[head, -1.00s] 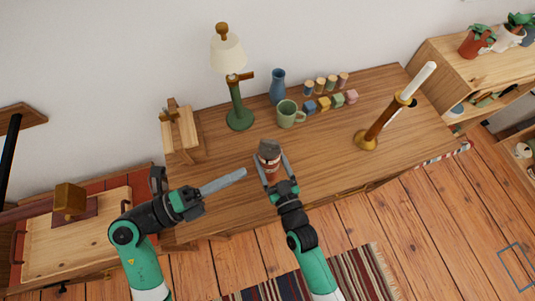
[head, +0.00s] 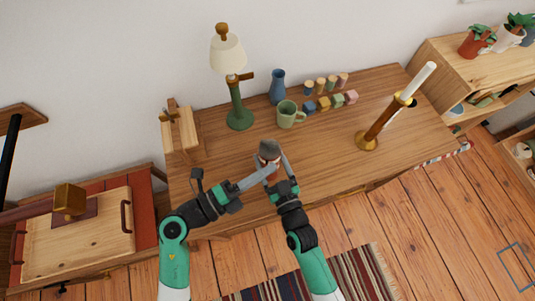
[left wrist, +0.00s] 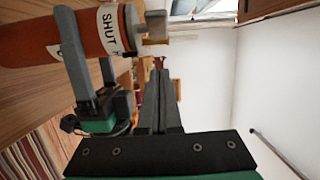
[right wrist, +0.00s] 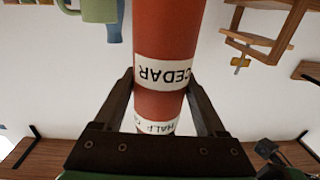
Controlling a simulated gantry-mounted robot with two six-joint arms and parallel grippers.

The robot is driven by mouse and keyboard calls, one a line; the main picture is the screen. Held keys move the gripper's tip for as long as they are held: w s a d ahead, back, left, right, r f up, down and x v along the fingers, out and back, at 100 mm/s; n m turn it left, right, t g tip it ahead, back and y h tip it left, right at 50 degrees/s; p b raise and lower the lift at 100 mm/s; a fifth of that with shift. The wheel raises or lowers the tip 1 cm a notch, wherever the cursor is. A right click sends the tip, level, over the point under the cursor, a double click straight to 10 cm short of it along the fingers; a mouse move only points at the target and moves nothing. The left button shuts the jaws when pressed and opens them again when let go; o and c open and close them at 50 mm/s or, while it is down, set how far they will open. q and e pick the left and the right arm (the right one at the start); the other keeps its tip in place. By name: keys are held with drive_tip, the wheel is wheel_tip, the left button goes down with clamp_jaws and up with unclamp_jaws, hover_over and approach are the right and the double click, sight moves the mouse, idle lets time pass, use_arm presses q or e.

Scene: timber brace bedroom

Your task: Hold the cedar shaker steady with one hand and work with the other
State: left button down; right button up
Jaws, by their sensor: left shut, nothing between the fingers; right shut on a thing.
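The cedar shaker (head: 269,149) is a red-brown cylinder with a grey top, near the front of the desk. In the right wrist view it (right wrist: 166,38) bears white bands reading CEDAR and HALF. In the left wrist view (left wrist: 50,38) a band reads SHUT, and a small gold and grey tab (left wrist: 156,28) sticks out beside it. My right gripper (head: 271,165) is shut on the shaker's body from the front. My left gripper (head: 274,172) is shut and empty. Its fingertips overlap the shaker in the head view, but stand apart from the tab in the left wrist view.
Behind the shaker stand a green mug (head: 287,115), a blue vase (head: 277,87), a green lamp (head: 239,110) and several small coloured blocks (head: 337,100). A candle on a brass holder (head: 367,140) stands at right. The desk (head: 325,150) is clear between.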

sight(273, 158)
use_arm(q)
drive_tip(key=shift+w+d, duration=0.15)
drive_tip(key=shift+w, duration=0.85)
drive_tip(key=shift+w+d, duration=0.1)
drive_tip(key=shift+w, duration=0.85)
drive_tip(key=shift+w+d, duration=0.35)
drive_tip(key=shift+d, duration=0.3)
